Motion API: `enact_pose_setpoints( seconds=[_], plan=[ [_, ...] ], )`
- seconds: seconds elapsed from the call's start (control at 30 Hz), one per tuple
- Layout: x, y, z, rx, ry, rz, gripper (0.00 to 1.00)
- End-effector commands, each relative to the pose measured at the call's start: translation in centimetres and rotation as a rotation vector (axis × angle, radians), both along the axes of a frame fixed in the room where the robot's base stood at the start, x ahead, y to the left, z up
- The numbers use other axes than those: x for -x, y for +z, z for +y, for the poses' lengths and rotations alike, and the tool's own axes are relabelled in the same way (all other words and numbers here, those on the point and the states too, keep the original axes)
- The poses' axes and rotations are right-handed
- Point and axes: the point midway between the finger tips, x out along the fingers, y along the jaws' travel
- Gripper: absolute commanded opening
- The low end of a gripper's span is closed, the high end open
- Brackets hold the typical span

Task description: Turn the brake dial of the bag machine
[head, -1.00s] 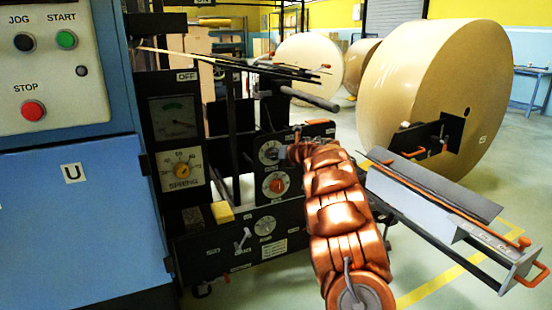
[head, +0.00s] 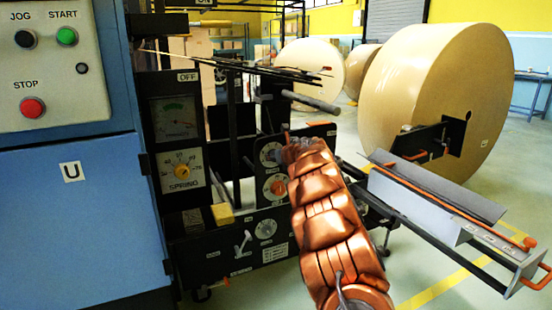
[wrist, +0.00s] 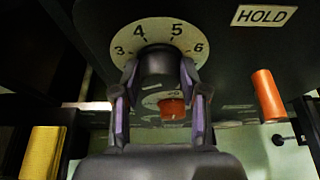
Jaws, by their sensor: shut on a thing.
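A round dial with a pale scale marked 3, 4, 5 and 6 (wrist: 158,30) fills the top of the wrist view. Its dark knob (wrist: 157,64) sits between the two fingers of my gripper (wrist: 158,78), which is shut on it. In the head view the same dial (head: 268,153) is the upper of two on the black panel. My copper-coloured arm reaches up to it, and the fingertips are hard to make out there. The dial's name label cannot be read.
A second dial with a red-orange knob (head: 276,187) lies just below. An orange peg (wrist: 268,95) and a HOLD label (wrist: 263,16) are to the right. A large kraft roll (head: 430,80) stands behind right.

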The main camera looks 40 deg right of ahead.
Motion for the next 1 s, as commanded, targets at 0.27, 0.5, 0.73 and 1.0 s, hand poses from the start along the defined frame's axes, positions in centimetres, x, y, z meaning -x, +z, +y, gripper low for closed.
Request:
enact_pose_setpoints(
  seconds=[0.27,0.5,0.73,1.0],
  plan=[
    [-0.1,-0.2,0.1,-0.001,0.002,0.002,0.51],
    [0.0,-0.1,0.0,-0.002,0.001,0.001,0.68],
    [0.0,0.0,0.0,-0.001,0.0,0.001,0.68],
    [1.2,0.4,0.3,-0.002,-0.003,0.003,0.68]
  ],
)
